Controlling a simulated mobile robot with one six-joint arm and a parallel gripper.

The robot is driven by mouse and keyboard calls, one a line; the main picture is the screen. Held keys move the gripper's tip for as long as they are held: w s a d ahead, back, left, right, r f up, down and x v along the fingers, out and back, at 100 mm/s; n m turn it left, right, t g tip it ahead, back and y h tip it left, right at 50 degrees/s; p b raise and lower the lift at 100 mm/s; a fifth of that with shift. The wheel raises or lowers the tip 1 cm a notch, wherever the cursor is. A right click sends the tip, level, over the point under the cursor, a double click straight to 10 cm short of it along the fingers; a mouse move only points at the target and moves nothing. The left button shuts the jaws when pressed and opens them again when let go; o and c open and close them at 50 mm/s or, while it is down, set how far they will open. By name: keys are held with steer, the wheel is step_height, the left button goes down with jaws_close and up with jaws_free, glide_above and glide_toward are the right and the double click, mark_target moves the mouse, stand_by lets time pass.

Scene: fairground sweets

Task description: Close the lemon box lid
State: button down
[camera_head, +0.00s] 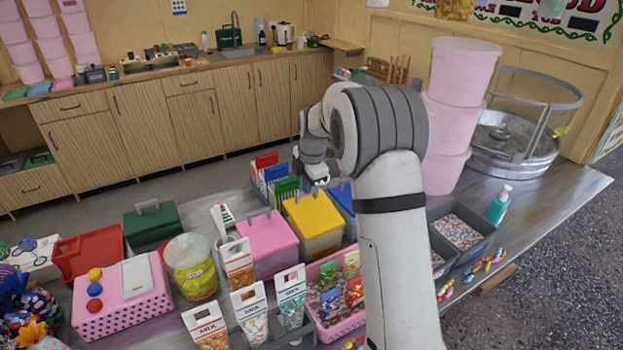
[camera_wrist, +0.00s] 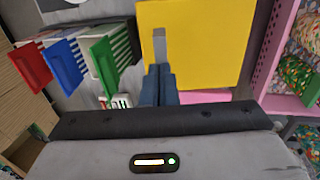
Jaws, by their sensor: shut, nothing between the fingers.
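The lid looks flat on the box, with no clear gap along the front edge. In the wrist view the yellow lid (camera_wrist: 205,45) fills the top middle, with its grey handle (camera_wrist: 159,46) at the left side. My gripper (camera_head: 318,181) is above the back edge of the lid. Its dark fingers (camera_wrist: 158,70) are shut and empty, with the tips at the handle's near end in the picture. Whether they touch it I cannot tell.
A pink-lidded box (camera_head: 266,234) stands left of the lemon box and a blue-lidded one (camera_head: 341,196) to its right. Red, blue and green files (camera_head: 272,175) stand behind. A pink tray of sweets (camera_head: 345,325) and striped mix bags (camera_head: 238,263) are in front.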

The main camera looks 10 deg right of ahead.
mark_target(303, 199)
steer(key=shift+w+a+f+g+p, duration=0.2)
steer(key=shift+w+g+p, duration=0.15)
steer(key=shift+p, duration=0.6)
steer(key=shift+w+a+f+g+b, duration=0.15)
steer(key=shift+w+f, duration=0.1)
steer(key=shift+f, duration=0.25)
steer(key=shift+w+a+f+g+b, duration=0.15)
steer(key=shift+w+f, duration=0.1)
steer(key=shift+f, duration=0.25)
steer(key=shift+w+f, duration=0.15)
steer(key=shift+w, duration=0.05)
steer(key=shift+s+d, duration=0.1)
steer(key=shift+d, duration=0.05)
steer(key=shift+h, duration=0.3)
